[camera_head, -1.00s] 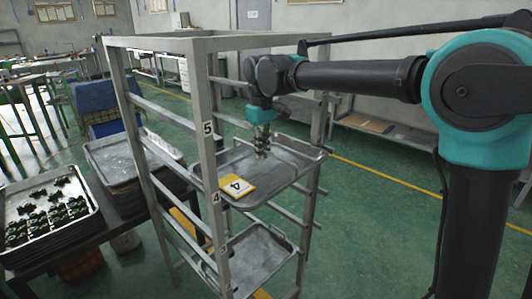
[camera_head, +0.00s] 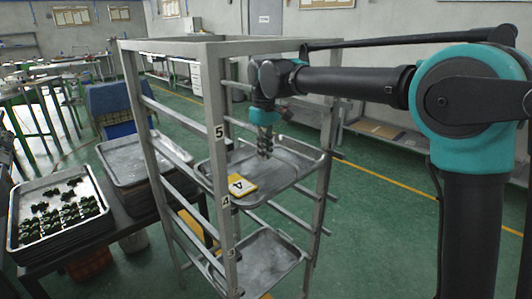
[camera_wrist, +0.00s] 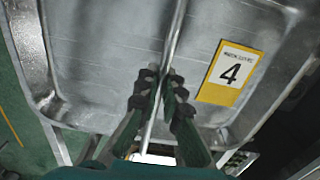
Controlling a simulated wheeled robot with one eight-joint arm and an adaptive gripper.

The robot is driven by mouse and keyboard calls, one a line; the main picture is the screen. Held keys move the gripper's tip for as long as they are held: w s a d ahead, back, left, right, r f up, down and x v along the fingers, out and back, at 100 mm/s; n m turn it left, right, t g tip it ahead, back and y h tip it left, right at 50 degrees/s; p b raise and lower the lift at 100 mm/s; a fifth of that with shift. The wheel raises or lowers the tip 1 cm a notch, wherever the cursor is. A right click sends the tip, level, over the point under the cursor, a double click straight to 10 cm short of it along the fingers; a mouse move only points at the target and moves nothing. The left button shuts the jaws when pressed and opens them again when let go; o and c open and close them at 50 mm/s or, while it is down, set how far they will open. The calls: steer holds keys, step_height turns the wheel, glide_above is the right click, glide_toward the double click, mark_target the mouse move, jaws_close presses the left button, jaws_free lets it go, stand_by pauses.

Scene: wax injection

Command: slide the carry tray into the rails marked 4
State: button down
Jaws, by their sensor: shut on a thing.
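The carry tray (camera_head: 285,172) is a shallow grey metal tray with a yellow-edged card marked 4 (camera_head: 241,185) on it. It lies roughly level inside the rack frame, between the labels 5 and 4 on the post. My gripper (camera_head: 264,150) points down over the tray. In the wrist view my gripper (camera_wrist: 160,88) is shut on a thin bar (camera_wrist: 175,40) that crosses the tray, with the card (camera_wrist: 229,73) to its right. The label for rails 4 (camera_head: 226,202) is on the post near the tray's front left corner. Whether the tray's edges rest on the rails cannot be told.
The grey rack (camera_head: 133,75) has open side rails. Another tray (camera_head: 265,262) sits lower in it, near label 3. On the left, a table holds a tray of dark parts (camera_head: 95,228) and stacked empty trays (camera_head: 125,160). Green floor is open at the right.

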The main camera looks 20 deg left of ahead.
steer(key=c, duration=1.6)
jaws_free()
steer(key=shift+d, duration=0.15)
